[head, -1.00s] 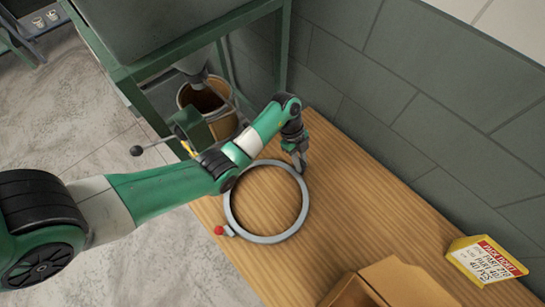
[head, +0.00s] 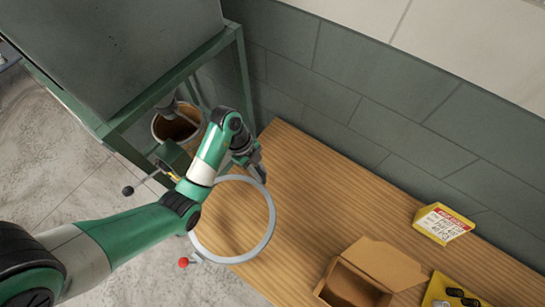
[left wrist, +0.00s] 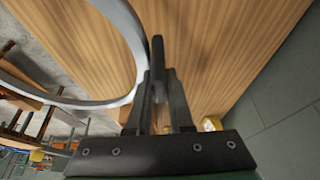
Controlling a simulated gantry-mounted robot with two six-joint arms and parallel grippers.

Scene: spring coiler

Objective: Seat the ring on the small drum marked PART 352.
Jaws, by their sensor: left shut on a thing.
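My left gripper (head: 258,173) is shut on the ring's upper right rim; in the left wrist view the ring (left wrist: 128,27) curves in beside the fingers (left wrist: 158,85). I cannot tell if the ring touches the tabletop. A brown drum (head: 162,131) stands below the green machine frame, partly hidden by it and my arm; no marking on it is readable. My right gripper is out of view.
The green frame (head: 118,122) and a lever with a black knob (head: 128,191) stand near the drum. An open cardboard box (head: 385,265), a yellow ticket block (head: 441,224) and a yellow tray (head: 433,294) are on the right. The middle of the table is clear.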

